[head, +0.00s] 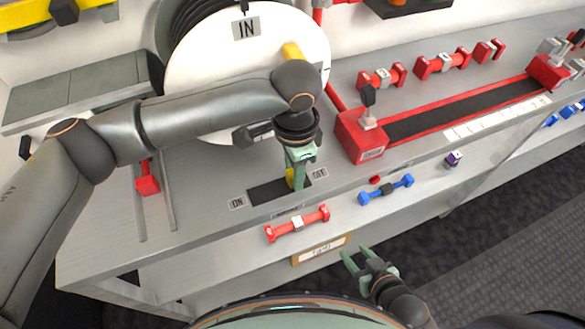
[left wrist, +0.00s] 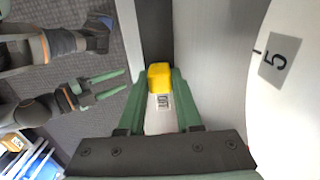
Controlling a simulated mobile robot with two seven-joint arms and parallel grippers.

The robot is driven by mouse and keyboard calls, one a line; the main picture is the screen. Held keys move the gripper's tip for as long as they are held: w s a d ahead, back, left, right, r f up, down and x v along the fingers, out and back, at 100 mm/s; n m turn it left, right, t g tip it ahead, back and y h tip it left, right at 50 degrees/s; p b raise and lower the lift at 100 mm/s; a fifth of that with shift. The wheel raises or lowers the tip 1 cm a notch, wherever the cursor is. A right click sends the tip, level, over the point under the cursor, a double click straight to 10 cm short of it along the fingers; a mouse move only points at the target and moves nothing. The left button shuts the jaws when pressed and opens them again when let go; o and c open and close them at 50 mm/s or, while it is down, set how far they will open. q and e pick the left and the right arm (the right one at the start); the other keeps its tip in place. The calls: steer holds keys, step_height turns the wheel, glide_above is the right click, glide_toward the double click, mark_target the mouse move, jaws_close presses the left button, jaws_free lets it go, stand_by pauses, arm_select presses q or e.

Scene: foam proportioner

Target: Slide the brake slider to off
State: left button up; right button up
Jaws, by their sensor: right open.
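The yellow brake slider (head: 290,178) stands in a dark slot on the grey bench, between an ON label (head: 237,203) on the left and an OFF label (head: 319,174) on the right. It is towards the OFF end, and my gripper partly hides it. My left gripper (head: 297,180) points down over it. In the left wrist view, the slider (left wrist: 159,77) fills the gap between the fingertips, with the OFF label (left wrist: 163,102) close by. My right gripper (head: 362,258) is open and empty, in front of the bench.
A white hose reel (head: 245,65) stands close behind my left arm. A red dumbbell-shaped part (head: 297,224) lies in front of the slot, and a blue one (head: 386,190) lies to the right. A red-framed track (head: 460,108) runs along the right of the bench.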

arm_select(q)
steer(key=shift+o, duration=1.4)
steer(key=shift+d, duration=0.25)
steer(key=shift+o, duration=0.8)
steer(key=shift+a, duration=0.1)
step_height(320, 180, up, 13)
steer(key=p, duration=0.1)
steer(key=shift+f, duration=0.2)
steer(key=shift+f, duration=0.1)
